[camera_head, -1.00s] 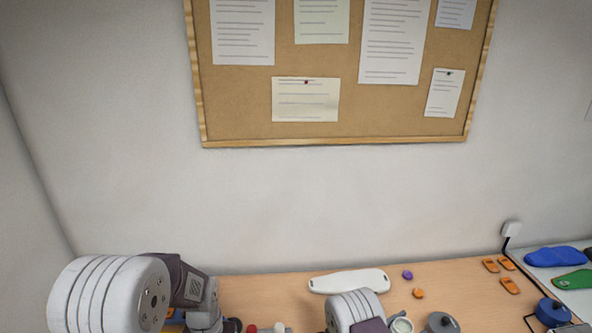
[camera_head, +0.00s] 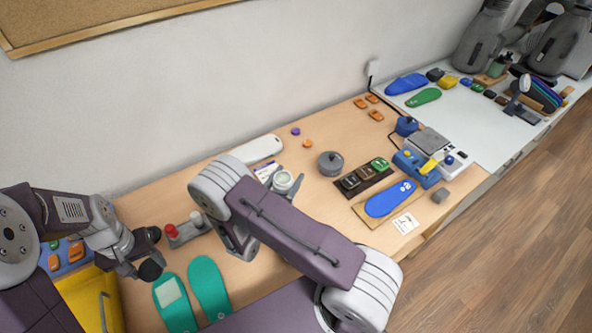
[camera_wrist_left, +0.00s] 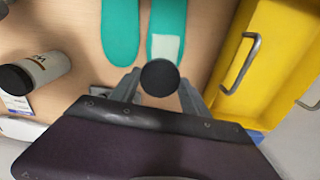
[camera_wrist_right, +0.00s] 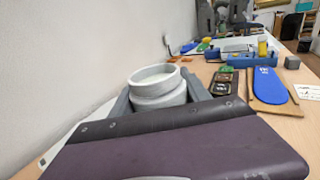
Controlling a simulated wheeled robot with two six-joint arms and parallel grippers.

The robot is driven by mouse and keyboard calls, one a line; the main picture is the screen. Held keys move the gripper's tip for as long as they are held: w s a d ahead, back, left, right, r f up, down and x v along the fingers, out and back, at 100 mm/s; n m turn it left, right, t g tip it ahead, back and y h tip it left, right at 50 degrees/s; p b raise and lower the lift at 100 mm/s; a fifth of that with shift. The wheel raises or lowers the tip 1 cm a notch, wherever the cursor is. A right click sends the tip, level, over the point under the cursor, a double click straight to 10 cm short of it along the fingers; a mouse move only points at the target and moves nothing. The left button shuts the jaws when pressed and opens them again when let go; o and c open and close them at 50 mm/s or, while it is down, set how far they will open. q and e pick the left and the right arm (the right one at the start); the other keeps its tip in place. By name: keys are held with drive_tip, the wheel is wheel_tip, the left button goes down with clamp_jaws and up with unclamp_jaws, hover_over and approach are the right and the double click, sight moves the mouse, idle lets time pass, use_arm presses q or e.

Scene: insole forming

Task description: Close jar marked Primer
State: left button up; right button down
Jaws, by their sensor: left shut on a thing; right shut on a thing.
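An open, pale grey jar (camera_head: 283,184) with whitish contents stands at the middle of the bench. My right gripper (camera_head: 270,184) is shut around it, and the right wrist view shows the jar (camera_wrist_right: 158,88) upright between the fingers. No label on it can be read. My left gripper (camera_wrist_left: 160,82) is shut on a round black lid (camera_wrist_left: 160,77), held above the bench near the green insoles; the lid also shows in the head view (camera_head: 151,271). Another white jar with a black cap (camera_wrist_left: 38,70) is near it, its label only partly visible.
Two green insoles (camera_head: 208,284) lie at the front left beside a yellow bin (camera_head: 92,300). A small stand with a red knob (camera_head: 171,232) is between the arms.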

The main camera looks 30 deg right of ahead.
drive_tip(key=s+a+r+n+t+y, duration=0.1)
drive_tip(key=s+a+r, duration=0.1)
drive_tip(key=a, duration=0.5)
drive_tip(key=s+a+r+n+t+y, duration=0.1)
drive_tip(key=s+a+r, duration=0.2)
drive_tip(key=a+r, duration=0.2)
drive_tip(key=a, duration=0.2)
drive_tip(key=shift+a+r+n+t+y, duration=0.25)
drive_tip(key=shift+a+n+t+y, duration=0.05)
drive_tip(key=shift+t, duration=0.1)
